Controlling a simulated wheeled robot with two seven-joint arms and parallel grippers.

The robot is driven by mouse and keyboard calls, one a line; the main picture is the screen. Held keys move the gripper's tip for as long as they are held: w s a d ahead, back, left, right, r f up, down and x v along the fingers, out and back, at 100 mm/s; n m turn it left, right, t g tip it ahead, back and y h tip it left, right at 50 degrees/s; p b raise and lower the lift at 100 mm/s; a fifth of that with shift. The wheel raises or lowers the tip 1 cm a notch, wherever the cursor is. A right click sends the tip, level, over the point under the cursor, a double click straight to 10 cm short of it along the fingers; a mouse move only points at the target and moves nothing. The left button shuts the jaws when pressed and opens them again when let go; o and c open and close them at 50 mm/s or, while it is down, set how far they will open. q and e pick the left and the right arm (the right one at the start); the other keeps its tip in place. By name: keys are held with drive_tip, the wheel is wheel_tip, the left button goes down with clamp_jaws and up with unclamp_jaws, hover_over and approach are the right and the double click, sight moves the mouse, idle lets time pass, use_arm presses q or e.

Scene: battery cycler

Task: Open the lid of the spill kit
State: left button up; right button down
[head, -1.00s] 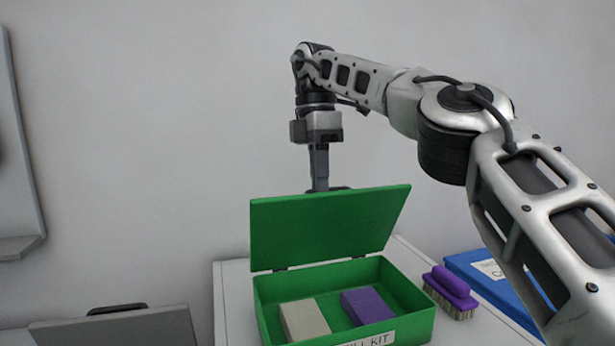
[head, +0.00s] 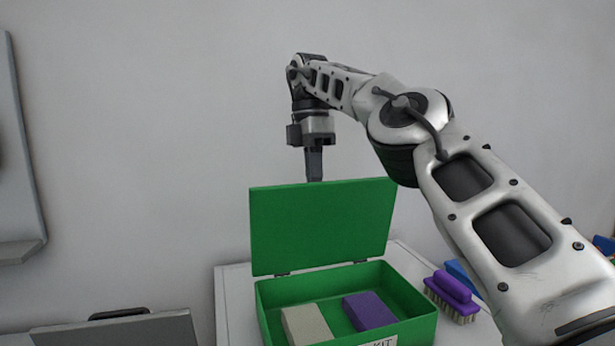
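The spill kit is a green box (head: 410,326) on a light cabinet top, with a partly visible "KIT" label on its front. Its green lid (head: 320,228) stands up at the back on hinges, so the box is open. Inside lie a beige block (head: 306,325) and a purple block (head: 369,311). My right arm reaches over from the right. My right gripper (head: 314,167) points down behind the lid; its fingertips are hidden by the lid, so I cannot see whether it is open. My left gripper is not in view.
A purple brush (head: 452,294) lies right of the box, near a blue case (head: 462,275) mostly hidden by my arm. A grey panel with a dark handle (head: 118,328) is at the lower left. The wall is behind.

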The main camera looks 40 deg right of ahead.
drive_tip(key=shift+f, duration=0.55)
drive_tip(key=c, duration=1.5)
unclamp_jaws()
drive_tip(key=shift+c, duration=0.2)
drive_tip(key=shift+o, duration=0.3)
drive_tip(key=shift+w+d, duration=0.15)
drive_tip(key=shift+w, duration=0.15)
drive_tip(key=shift+s+r, duration=0.15)
